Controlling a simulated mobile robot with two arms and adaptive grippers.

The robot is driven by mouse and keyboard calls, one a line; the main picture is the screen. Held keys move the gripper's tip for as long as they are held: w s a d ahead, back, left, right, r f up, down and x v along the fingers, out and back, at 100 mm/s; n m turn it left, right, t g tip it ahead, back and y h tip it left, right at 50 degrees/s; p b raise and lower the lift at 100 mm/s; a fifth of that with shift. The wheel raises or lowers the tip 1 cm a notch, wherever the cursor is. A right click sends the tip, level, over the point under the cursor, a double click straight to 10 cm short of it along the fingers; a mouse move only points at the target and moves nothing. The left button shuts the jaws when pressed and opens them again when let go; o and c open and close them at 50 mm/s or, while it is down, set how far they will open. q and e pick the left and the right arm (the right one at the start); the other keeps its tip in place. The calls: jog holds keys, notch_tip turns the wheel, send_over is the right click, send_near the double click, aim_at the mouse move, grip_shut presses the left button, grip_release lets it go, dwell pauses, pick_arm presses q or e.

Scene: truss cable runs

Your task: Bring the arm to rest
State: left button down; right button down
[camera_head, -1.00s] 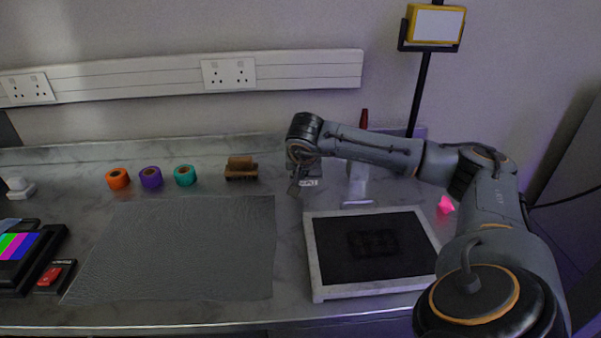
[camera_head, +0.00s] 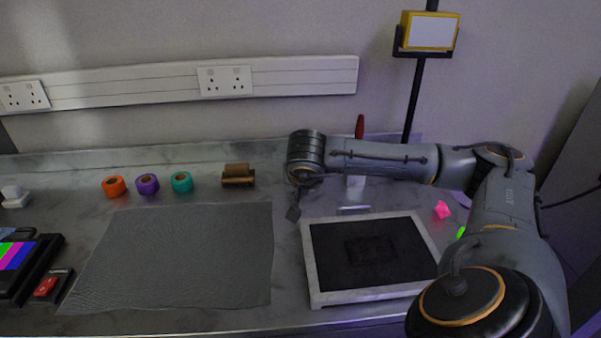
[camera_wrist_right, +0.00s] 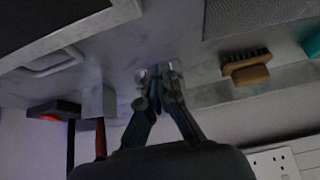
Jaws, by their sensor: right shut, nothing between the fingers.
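My right arm (camera_head: 385,160) reaches in from the right and bends across above the back of the worktop. Its right gripper (camera_head: 293,213) hangs down over the bare bench between the grey mat and the framed black tray. In the right wrist view the fingers of my right gripper (camera_wrist_right: 160,72) are together with nothing between them, above the pale bench surface. My left gripper is in no view.
A framed black tray (camera_head: 309,272) sits at right, a grey mat (camera_head: 180,255) at left. Tape rolls (camera_head: 147,184) and a wooden brush (camera_head: 238,175) stand behind the mat. A pink item (camera_head: 442,209) lies right of the tray.

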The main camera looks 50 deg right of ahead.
jog(key=shift+s+a+f, duration=0.25)
jog(key=shift+s+a, duration=0.25)
jog(key=shift+s, duration=0.05)
jog(key=shift+s+a+f, duration=0.2)
jog(key=shift+s+a, duration=0.25)
jog(key=shift+s, duration=0.05)
jog(key=shift+r, duration=0.1)
